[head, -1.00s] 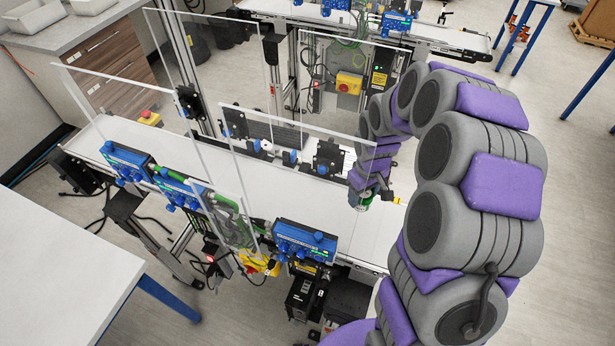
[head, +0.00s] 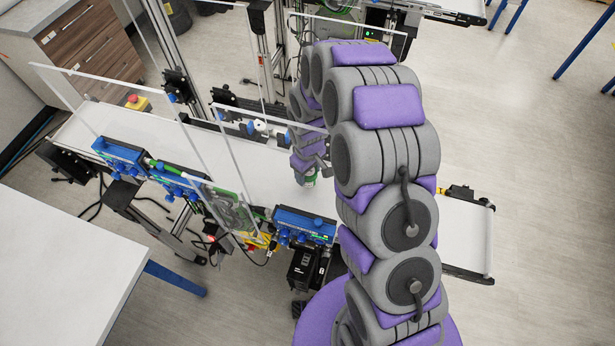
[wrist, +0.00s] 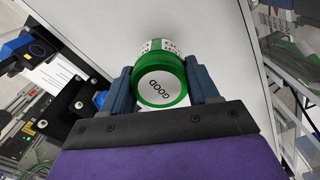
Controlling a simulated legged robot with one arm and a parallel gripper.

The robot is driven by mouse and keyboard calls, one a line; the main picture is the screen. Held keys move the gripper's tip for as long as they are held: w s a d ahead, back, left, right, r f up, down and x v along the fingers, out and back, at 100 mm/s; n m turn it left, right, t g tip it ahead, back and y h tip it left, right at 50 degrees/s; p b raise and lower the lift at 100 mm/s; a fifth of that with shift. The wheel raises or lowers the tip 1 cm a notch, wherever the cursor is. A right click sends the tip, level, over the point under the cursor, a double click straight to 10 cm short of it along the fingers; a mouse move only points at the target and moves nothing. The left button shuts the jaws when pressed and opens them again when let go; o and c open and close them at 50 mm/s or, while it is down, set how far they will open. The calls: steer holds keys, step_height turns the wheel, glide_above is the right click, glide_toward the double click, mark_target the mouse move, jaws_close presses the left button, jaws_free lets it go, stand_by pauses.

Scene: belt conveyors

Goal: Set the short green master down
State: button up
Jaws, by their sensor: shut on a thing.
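The short green master (wrist: 160,84) is a short green cylinder with a white end marked "GOOD", seen in the wrist view. My gripper (wrist: 160,80) is shut on it, with one blue-grey finger on each side. In the head view the green master (head: 309,181) shows only as a small green bit under my gripper (head: 308,172). It is over the white conveyor belt (head: 262,172). I cannot tell whether it touches the belt.
Clear upright panels (head: 190,100) stand along the belt. Blue sensor units (head: 305,226) line its near edge, and black brackets stand on its far side. The right end of the belt (head: 466,235) is bare. A white table (head: 60,260) is at lower left.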

steer(key=a+f, duration=0.2)
steer(key=f, duration=0.1)
steer(key=shift+s+f, duration=0.15)
steer(key=shift+f, duration=0.15)
steer(key=shift+a+f+p, duration=0.2)
steer(key=shift+f+p, duration=0.1)
steer(key=shift+d, duration=0.65)
steer(key=shift+d+f, duration=0.1)
steer(key=shift+d, duration=0.15)
steer(key=o, duration=1.1)
steer(key=shift+d, duration=0.1)
steer(key=o, duration=0.3)
steer(key=shift+a, duration=0.8)
steer(key=shift+d, duration=0.65)
steer(key=r, duration=0.4)
steer(key=a+r+b, duration=0.1)
steer(key=r, duration=0.1)
steer(key=shift+a+r, duration=0.1)
steer(key=shift+r, duration=0.25)
steer(key=r, duration=0.3)
steer(key=d+r+b, duration=0.1)
steer(key=r, duration=0.1)
steer(key=shift+r, duration=0.15)
steer(key=shift+a+r, duration=0.1)
steer(key=shift+r, duration=0.05)
steer(key=shift+a, duration=0.1)
